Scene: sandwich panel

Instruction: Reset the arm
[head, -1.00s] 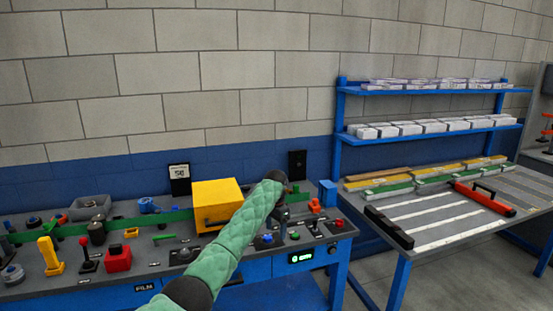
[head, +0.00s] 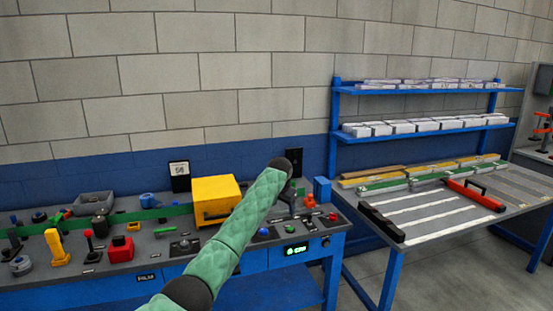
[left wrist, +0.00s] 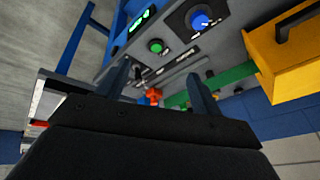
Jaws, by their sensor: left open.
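My left arm, in a green quilted sleeve, reaches up across the head view over the right part of the blue bench (head: 290,272). My left gripper (head: 290,208) hangs below the black wrist, partly hidden, near the bench's right end. In the left wrist view its two dark fingers (left wrist: 162,88) are spread apart with nothing between them. They point toward the control panel, where a green button (left wrist: 156,46) and a blue knob (left wrist: 200,20) show. My right gripper is not in view.
A yellow box (head: 213,203) with a handle stands just left of my arm. Levers, a red button box (head: 121,249) and a yellow lever (head: 56,247) crowd the bench's left. A second table (head: 440,220) with a red-and-black tool (head: 475,195) stands right, below shelves (head: 425,130).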

